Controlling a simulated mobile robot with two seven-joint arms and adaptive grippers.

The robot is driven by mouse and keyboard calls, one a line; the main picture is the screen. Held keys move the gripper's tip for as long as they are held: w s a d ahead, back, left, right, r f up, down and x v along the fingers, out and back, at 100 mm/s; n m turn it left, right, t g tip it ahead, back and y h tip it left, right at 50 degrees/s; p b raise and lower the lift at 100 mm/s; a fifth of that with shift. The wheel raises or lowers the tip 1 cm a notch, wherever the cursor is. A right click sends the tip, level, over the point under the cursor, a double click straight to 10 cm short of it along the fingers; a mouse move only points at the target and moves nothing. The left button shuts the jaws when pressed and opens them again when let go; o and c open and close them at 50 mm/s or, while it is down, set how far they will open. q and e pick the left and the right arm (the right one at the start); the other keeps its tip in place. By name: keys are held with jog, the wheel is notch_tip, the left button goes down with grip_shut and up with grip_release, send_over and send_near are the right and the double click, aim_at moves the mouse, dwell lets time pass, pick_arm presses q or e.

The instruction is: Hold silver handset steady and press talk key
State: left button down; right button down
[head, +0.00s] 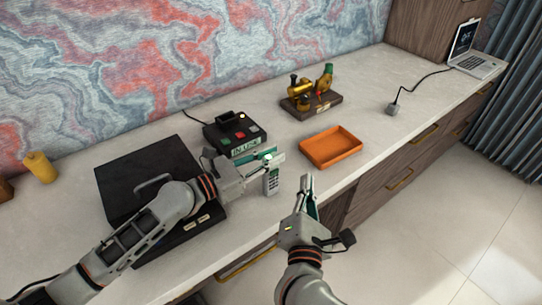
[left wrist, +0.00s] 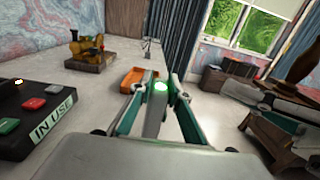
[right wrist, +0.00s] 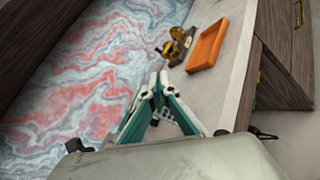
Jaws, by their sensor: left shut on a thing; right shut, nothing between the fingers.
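The silver handset (head: 271,183) stands upright at the front of the desk, with its keypad side showing in the head view. My left gripper (head: 268,157) is shut on its upper part. In the left wrist view the handset (left wrist: 154,118) sits between the fingers, and a green light glows at its top. I cannot tell whether its lower end touches the desk. My right gripper (head: 308,181) is shut and empty, to the right of the handset and apart from it, near the desk's front edge. Its closed fingertips (right wrist: 159,76) also show in the right wrist view.
A black box (head: 233,133) with coloured buttons and an "IN USE" label stands behind the handset. An orange tray (head: 331,147) lies to the right, with a brass device (head: 311,92) behind it. A large black case (head: 130,182) lies under my left arm. A laptop (head: 475,63) stands far right.

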aim_at(271, 175)
notch_tip(271, 175, down, 5)
jog(key=s+m+g, duration=0.2)
jog(key=m, duration=0.1)
jog(key=w+a, duration=0.5)
jog(key=w, duration=0.2)
jog(key=shift+a, duration=0.4)
dwell(1.1)
jog(key=shift+w+a, duration=0.2)
jog(key=shift+w, duration=0.15)
jog(key=shift+w+a, duration=0.1)
dwell(0.5)
jog(key=shift+s+d, duration=0.35)
jog(key=shift+s, duration=0.15)
